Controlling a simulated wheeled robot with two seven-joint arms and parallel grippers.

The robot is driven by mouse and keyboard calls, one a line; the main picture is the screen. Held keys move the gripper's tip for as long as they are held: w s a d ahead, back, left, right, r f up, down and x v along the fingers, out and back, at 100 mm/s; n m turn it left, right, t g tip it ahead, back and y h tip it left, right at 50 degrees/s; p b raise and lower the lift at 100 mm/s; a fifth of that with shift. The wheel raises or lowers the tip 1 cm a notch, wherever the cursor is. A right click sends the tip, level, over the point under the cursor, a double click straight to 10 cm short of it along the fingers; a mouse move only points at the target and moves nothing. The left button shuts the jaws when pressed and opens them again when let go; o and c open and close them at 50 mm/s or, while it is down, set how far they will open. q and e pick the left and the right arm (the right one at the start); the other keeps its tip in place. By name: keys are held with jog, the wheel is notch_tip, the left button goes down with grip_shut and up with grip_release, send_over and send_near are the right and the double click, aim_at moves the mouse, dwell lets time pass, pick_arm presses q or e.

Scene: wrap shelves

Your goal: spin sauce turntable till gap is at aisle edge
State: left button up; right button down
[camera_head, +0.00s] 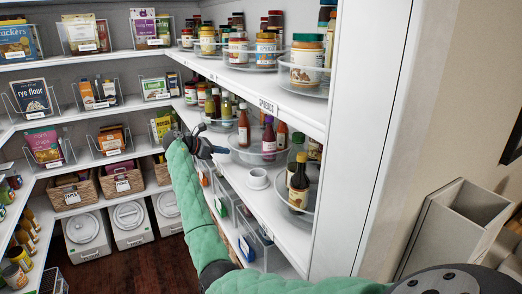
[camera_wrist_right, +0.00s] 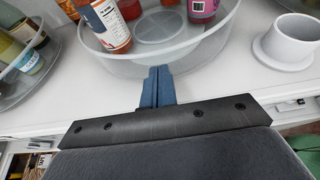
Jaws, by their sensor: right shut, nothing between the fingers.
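The sauce turntable (camera_head: 237,154) is a clear round tray with a raised rim on the middle shelf of the right-hand unit, holding several bottles. In the right wrist view its near rim (camera_wrist_right: 190,66) crosses the top. A bare round spot (camera_wrist_right: 160,27) shows inside it, between a bottle with a red and white label (camera_wrist_right: 108,25) and a purple-labelled bottle (camera_wrist_right: 203,8). My right gripper (camera_head: 221,150) is at the shelf's front; its blue fingers (camera_wrist_right: 157,86) are shut and empty at the near rim. I cannot tell whether they touch it. My left gripper is out of view.
A white cup on a saucer (camera_wrist_right: 288,42) stands right of the turntable. Another bottle turntable (camera_head: 304,204) stands nearer on the same shelf; one more (camera_wrist_right: 38,40) is at the left. A shelf with jars (camera_head: 290,105) runs above, clear bins below. The aisle floor (camera_head: 160,258) is clear.

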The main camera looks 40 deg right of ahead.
jog(key=shift+w+d, duration=0.25)
jog(key=shift+w, duration=0.3)
jog(key=shift+w+a+r+p, duration=0.1)
jog(key=shift+a+r+p, duration=0.05)
jog(key=shift+a+p, duration=0.3)
jog(key=shift+w+a+p, duration=0.3)
jog(key=shift+a+p, duration=0.05)
jog(key=shift+a, duration=0.2)
jog(key=shift+w+a+p, duration=0.25)
jog(key=shift+a+p, duration=0.1)
jog(key=shift+a, duration=0.15)
